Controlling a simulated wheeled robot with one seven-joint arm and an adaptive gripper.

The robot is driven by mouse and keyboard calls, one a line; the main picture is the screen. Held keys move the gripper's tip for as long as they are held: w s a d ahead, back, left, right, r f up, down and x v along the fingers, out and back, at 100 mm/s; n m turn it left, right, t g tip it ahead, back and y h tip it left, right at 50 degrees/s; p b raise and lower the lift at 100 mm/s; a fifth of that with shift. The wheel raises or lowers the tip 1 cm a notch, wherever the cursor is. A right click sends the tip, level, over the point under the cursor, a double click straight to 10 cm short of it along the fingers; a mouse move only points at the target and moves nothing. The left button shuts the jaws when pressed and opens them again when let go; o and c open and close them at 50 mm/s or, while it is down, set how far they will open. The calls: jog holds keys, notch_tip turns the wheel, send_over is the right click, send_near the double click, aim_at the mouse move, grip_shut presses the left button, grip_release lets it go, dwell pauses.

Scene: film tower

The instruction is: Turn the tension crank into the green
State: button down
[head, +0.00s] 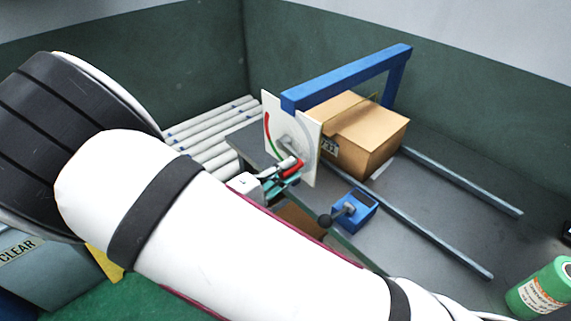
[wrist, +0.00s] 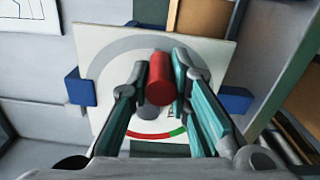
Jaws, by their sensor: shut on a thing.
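The white dial plate (head: 311,155) stands upright on the near end of the bench; it fills the middle of the wrist view (wrist: 110,45). In the wrist view its ring is mostly grey, with a red band (wrist: 150,136) and a short green band (wrist: 179,131) along the lower part. The tension crank has a grey hub (wrist: 155,112) and a red handle (wrist: 160,78); the handle also shows in the head view (head: 293,169). My gripper (wrist: 160,80) is shut on the red handle, one finger on each side. A pointer cannot be made out.
A blue frame (head: 345,75) arches over a cardboard box (head: 372,135) behind the dial. A blue block with a black-knobbed lever (head: 353,210) sits right of my gripper. A roller conveyor (head: 208,133) lies left; a green canister (head: 541,288) stands far right.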

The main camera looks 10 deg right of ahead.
jog(key=shift+w+a+f+m+b, duration=0.1)
jog(key=shift+f+m+b, duration=0.1)
jog(key=shift+f+m, duration=0.4)
jog(key=shift+w+a+f+m+b, duration=0.15)
jog(key=shift+f+m, duration=0.1)
jog(key=shift+m, duration=0.65)
jog(key=c, duration=1.4)
grip_release()
jog(key=shift+c, duration=0.2)
jog(key=shift+f, duration=0.1)
